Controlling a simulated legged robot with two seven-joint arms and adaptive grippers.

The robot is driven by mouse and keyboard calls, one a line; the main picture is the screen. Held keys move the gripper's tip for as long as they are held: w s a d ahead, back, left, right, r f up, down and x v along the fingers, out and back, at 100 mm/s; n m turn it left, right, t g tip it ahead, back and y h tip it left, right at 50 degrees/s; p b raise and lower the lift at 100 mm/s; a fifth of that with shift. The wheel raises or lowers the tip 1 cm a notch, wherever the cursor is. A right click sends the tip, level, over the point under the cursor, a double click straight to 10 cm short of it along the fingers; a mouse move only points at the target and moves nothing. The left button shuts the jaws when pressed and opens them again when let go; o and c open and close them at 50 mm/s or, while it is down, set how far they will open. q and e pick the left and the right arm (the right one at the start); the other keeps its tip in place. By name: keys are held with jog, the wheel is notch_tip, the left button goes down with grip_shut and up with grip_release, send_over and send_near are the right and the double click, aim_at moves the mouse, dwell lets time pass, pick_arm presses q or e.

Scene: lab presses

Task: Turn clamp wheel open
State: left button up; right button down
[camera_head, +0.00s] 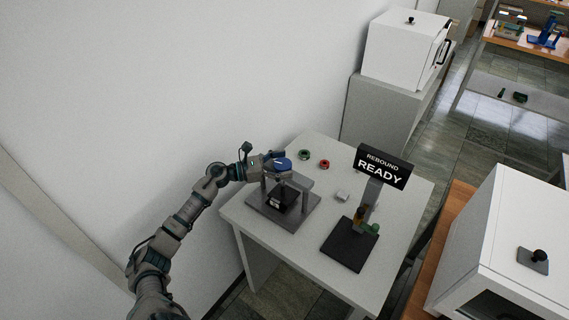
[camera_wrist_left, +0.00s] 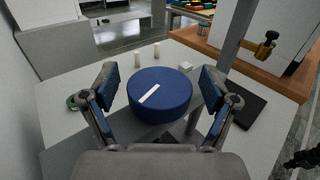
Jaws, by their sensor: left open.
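The clamp wheel (camera_head: 283,164) is a blue disc on top of a small grey press (camera_head: 299,193) on the light table. In the left wrist view the wheel (camera_wrist_left: 158,103) shows large, with a white bar mark lying diagonally on its top. My left gripper (camera_head: 277,170) is at the wheel. In the left wrist view its two blue-padded fingers (camera_wrist_left: 160,88) stand open on either side of the wheel, with a visible gap at each side. A black block (camera_head: 284,200) sits in the press below the wheel.
A black sign reading REBOUND READY (camera_head: 383,166) stands right of the press on a post with a dark base (camera_head: 349,246). A green ring (camera_head: 304,154), a red ring (camera_head: 324,164) and a small white block (camera_head: 342,196) lie on the table (camera_head: 312,267). The wall is close behind.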

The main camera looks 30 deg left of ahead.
pick_arm(q)
jog(key=shift+a+f, duration=0.1)
jog(key=shift+a, duration=0.45)
jog(key=c, duration=0.3)
jog(key=shift+f, duration=0.1)
jog(key=c, duration=0.4)
jog(key=shift+s+d, duration=0.1)
jog(key=shift+d, duration=0.05)
jog(key=c, duration=0.4)
jog(key=shift+d+r, duration=0.2)
jog(key=shift+r, duration=0.1)
jog(key=shift+c, duration=0.2)
jog(key=shift+d, duration=0.2)
pick_arm(e)
jog(key=shift+d, duration=0.15)
pick_arm(q)
jog(key=shift+a, duration=0.1)
pick_arm(e)
jog(key=shift+w+r, duration=0.1)
